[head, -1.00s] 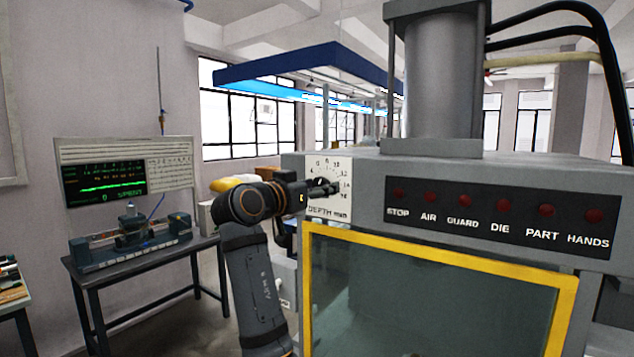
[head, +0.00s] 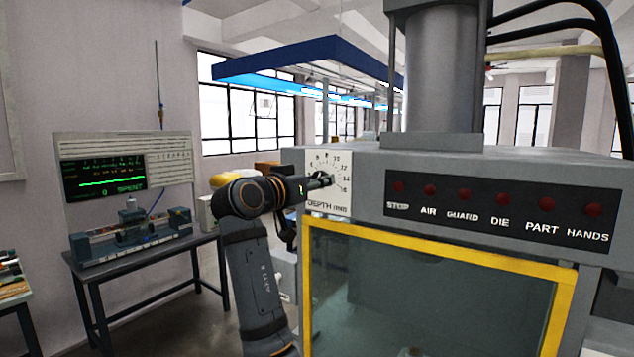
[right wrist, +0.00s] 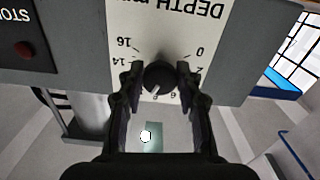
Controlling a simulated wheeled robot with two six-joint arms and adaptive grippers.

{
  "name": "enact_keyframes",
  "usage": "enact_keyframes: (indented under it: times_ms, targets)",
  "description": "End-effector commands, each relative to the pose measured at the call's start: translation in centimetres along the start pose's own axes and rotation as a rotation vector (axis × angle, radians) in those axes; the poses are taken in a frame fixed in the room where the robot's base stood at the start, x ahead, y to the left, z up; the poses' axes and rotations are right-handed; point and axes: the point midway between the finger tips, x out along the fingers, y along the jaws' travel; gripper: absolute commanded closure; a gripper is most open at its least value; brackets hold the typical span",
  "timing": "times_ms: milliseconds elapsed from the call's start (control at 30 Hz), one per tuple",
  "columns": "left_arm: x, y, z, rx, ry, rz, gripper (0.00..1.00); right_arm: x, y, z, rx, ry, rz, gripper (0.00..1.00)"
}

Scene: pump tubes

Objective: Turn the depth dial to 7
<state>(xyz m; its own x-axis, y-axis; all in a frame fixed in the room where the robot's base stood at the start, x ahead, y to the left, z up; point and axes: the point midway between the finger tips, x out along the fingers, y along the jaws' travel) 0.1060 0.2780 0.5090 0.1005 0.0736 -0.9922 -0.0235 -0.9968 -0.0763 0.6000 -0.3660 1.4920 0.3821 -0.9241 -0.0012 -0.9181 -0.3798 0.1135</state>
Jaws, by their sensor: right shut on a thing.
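The depth dial is a dark round knob (right wrist: 159,76) on a white plate (head: 315,203) marked "DEPTH mm", at the upper left corner of the grey machine. My right gripper (head: 326,180) covers most of the knob in the head view. In the right wrist view the gripper (right wrist: 158,78) has one finger on each side of the knob and is shut on it. The scale is upside down there, with 0 at right and 16 at left. The knob's pale mark points down and slightly left, roughly near 8; the exact reading is unclear. My left gripper is not in view.
A dark panel (head: 499,211) with red lamps is right of the dial. A yellow-framed guard window (head: 440,255) lies below. A screen (head: 103,180) reading "SPENT" and a bench with a fixture (head: 130,236) stand at left, apart from my arm.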

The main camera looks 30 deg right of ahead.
Motion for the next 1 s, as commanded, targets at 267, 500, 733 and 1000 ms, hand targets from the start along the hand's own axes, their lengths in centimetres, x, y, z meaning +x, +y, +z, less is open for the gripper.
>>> enact_keyframes:
  times_ms: [267, 500, 733, 1000]
  targets:
    - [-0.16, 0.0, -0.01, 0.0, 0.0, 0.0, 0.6, -0.02, 0.07, -0.16, -0.219, 0.002, -0.001, 0.97]
    - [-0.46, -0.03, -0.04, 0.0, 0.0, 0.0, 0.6, -0.02, 0.11, -0.23, -0.414, 0.003, 0.0, 0.97]
    - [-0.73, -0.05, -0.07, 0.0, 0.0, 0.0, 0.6, -0.02, 0.12, -0.23, -0.555, 0.003, 0.0, 0.97]
    - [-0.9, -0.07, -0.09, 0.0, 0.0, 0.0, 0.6, -0.02, 0.11, -0.21, -0.645, 0.003, 0.0, 0.97]
